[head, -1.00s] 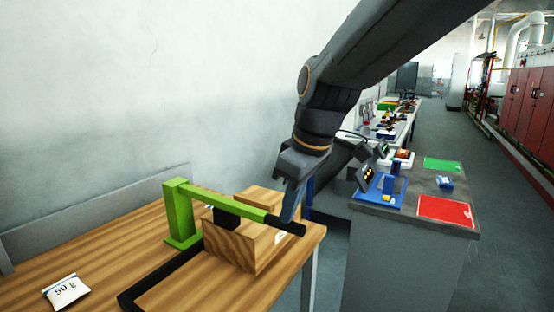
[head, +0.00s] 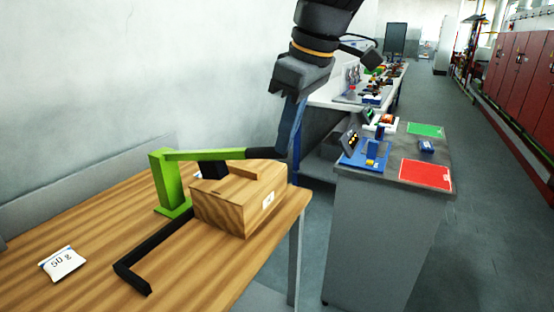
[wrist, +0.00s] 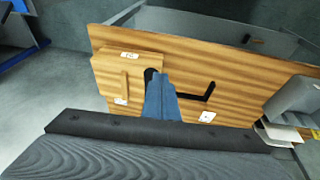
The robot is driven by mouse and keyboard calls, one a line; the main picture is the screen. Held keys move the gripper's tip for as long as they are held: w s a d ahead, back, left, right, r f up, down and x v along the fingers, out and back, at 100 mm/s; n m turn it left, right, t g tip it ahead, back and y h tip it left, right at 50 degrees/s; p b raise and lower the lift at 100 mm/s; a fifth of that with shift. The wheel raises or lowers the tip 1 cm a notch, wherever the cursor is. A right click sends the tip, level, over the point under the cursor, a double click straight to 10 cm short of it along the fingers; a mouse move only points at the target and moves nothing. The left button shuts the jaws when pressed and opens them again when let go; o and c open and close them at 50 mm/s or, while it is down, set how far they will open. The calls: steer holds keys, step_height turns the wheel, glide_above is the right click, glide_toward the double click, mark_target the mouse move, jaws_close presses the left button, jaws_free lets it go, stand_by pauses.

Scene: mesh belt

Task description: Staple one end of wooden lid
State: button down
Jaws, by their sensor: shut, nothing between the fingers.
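The wooden box (head: 232,208) stands at the table's right end, with its flat wooden lid (head: 262,171) and a raised wooden strip on top. The green stapler post (head: 168,182) stands at the box's left. Its lever (head: 205,155) reaches over the lid, with a black block (head: 213,169) beneath it and a black handle (head: 265,153). My gripper (head: 287,152) is shut and empty, its blue fingers pointing down at the handle's tip. Whether they touch it is unclear.
A black angled bar (head: 165,250) lies on the table (head: 100,225), in front of the post. A white 50 g packet (head: 62,263) lies at the left. A grey counter (head: 385,215) with red and green mats stands to the right, across a gap.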

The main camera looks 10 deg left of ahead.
steer(key=shift+d+v, duration=0.2)
steer(key=shift+v, duration=1.6)
steer(key=w+d+f+m+h, duration=0.1)
steer(key=d+f+m, duration=0.2)
steer(key=d+f, duration=0.4)
steer(key=d+f+m+h, duration=0.1)
steer(key=d+f+m, duration=0.3)
steer(key=f, duration=0.5)
steer(key=s+d+f+m, duration=0.3)
steer(key=s+d+f, duration=0.1)
steer(key=f, duration=0.3)
steer(key=s+d+f+m+g, duration=0.1)
steer(key=s+d+f+m, duration=0.2)
steer(key=d+f, duration=0.3)
steer(key=shift+s+d+f+h, duration=0.35)
steer(key=shift+d+f+h, duration=0.05)
steer(key=shift+f, duration=0.35)
